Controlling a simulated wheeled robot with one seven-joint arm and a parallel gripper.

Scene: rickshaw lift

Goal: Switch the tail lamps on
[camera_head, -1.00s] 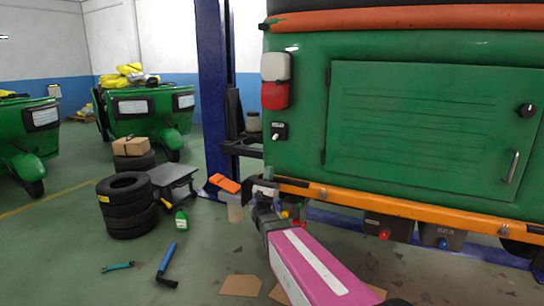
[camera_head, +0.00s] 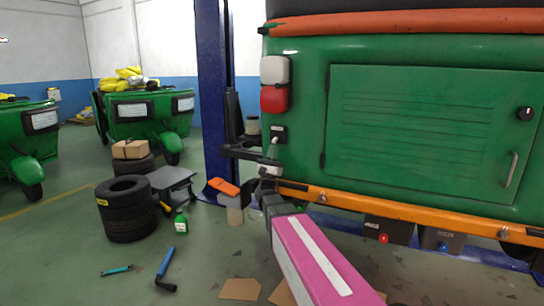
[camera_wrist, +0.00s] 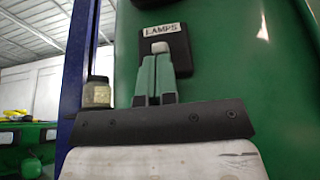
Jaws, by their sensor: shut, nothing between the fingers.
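The lamp switch (camera_head: 278,131) is a small black plate on the left of the green rickshaw body (camera_head: 305,110). In the wrist view its plate (camera_wrist: 179,42) bears the label "LAMPS", with a pale toggle lever (camera_wrist: 160,47) below the label. The tail lamp (camera_head: 274,98), with a white lens above a red one, sits above the switch and shows no clear glow. My gripper (camera_wrist: 156,57) is shut and empty, its fingertips just under the lever. I cannot tell if they touch it. In the head view my gripper (camera_head: 271,158) is just below the switch.
An orange bumper bar (camera_head: 380,204) runs below the body, near my wrist. A blue post (camera_head: 213,90) with dark lift arms stands close on the left.

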